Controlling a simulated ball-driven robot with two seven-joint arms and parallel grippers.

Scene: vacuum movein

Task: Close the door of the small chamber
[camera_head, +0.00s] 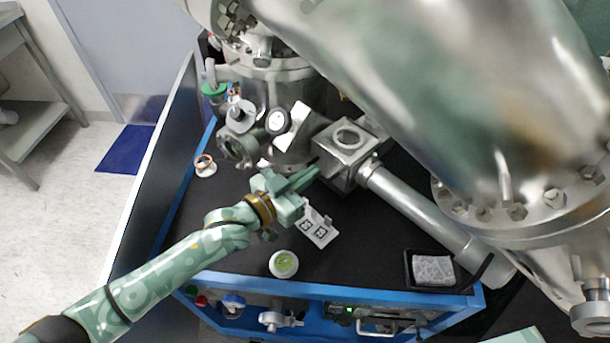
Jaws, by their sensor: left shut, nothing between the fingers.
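The small chamber (343,165) is a metal cube with a round port on top, in the middle of the head view, joined to a long steel tube at its right. A pale, tilted plate (294,126) stands just left of it; I cannot tell whether this is its door or how far the door is open. My left gripper (317,174) is shut and empty. Its fingertips point right at the lower left side of the chamber; whether they touch it is unclear. The gripper partly hides the area left of the chamber. My right gripper is not in view.
A large steel vessel (450,90) fills the upper right. Flanged ports (238,150) stick out behind my left gripper. On the black bench top lie a marker plate (318,229), a round dish (284,264) and a black tray (411,284).

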